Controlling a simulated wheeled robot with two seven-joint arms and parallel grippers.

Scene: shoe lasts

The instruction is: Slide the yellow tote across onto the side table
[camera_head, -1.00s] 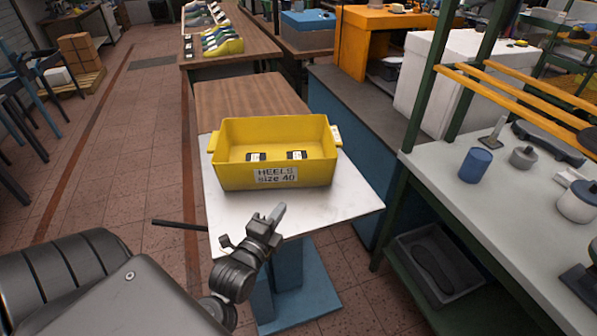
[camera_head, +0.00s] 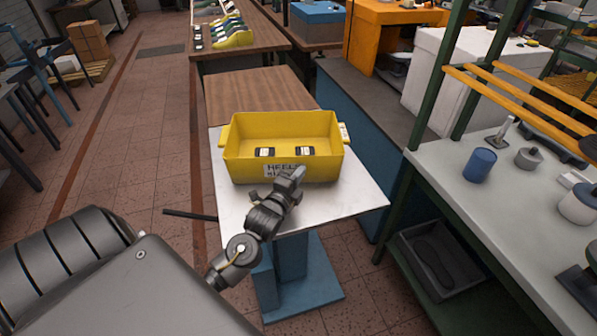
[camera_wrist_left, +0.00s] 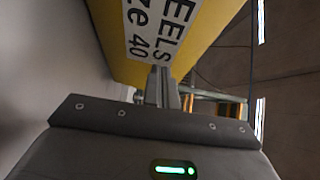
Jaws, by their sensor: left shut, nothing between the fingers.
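The yellow tote (camera_head: 240,165) stands upright on a white-topped table (camera_head: 350,200), its labelled front wall facing me. Two small dark items with white labels lie in it. A brown wood tabletop (camera_head: 262,90) adjoins the white top behind the tote. My left gripper (camera_head: 298,172) is shut and empty, its tips in front of the label and covering part of it. In the left wrist view the closed fingers (camera_wrist_left: 162,88) point at the tote's label (camera_wrist_left: 163,30) at very close range; I cannot tell whether they touch. My right gripper is out of view.
A workbench (camera_head: 440,165) with a blue cup (camera_head: 479,165) and green uprights stands at the right. A grey bin (camera_head: 437,262) sits below it. A blue-sided bench (camera_head: 375,135) runs behind.

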